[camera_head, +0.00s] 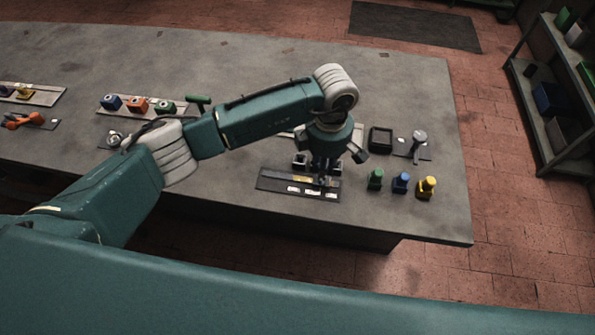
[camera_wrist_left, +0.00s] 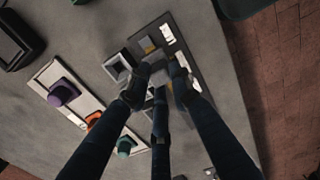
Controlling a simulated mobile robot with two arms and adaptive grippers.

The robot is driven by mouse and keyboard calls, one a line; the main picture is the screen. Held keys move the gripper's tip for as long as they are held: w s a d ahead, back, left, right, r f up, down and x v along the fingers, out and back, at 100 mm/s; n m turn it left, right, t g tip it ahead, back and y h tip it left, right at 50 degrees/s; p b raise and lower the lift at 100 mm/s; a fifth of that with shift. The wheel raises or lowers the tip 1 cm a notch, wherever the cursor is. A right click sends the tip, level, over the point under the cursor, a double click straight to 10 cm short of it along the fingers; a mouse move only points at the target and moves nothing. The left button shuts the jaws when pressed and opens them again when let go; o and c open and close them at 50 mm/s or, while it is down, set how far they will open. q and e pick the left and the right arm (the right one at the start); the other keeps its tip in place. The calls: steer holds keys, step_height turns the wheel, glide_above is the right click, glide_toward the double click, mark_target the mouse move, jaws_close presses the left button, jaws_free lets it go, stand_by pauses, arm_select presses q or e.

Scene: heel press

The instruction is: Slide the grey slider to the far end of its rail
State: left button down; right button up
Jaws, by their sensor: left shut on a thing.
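The rail (camera_head: 275,184) is a long dark plate with white and yellow labels, lying near the table's front edge. It also shows in the left wrist view (camera_wrist_left: 196,65), running diagonally. My left gripper (camera_head: 322,178) points down over the right part of the rail. In the left wrist view its fingers (camera_wrist_left: 160,75) close in beside the rail and are shut on the grey slider (camera_wrist_left: 158,77). The fingers hide most of the slider, and its exact place on the rail is hard to tell. My right gripper is not in view.
Green (camera_head: 375,179), blue (camera_head: 400,183) and yellow (camera_head: 427,187) pieces stand right of the rail. A black square tray (camera_head: 380,140) lies behind them. Small grey square blocks (camera_wrist_left: 119,66) sit close to the fingers.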

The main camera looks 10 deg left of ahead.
arm_select(q)
steer(key=d+b, duration=0.1)
steer(key=d, duration=0.2)
steer(key=shift+d+r, duration=0.1)
steer(key=c, duration=1.5)
jaws_free()
steer(key=shift+d, duration=0.1)
steer(key=shift+r, duration=0.4)
step_height(320, 180, up, 11)
steer(key=shift+r, duration=0.1)
steer(key=shift+d, duration=0.1)
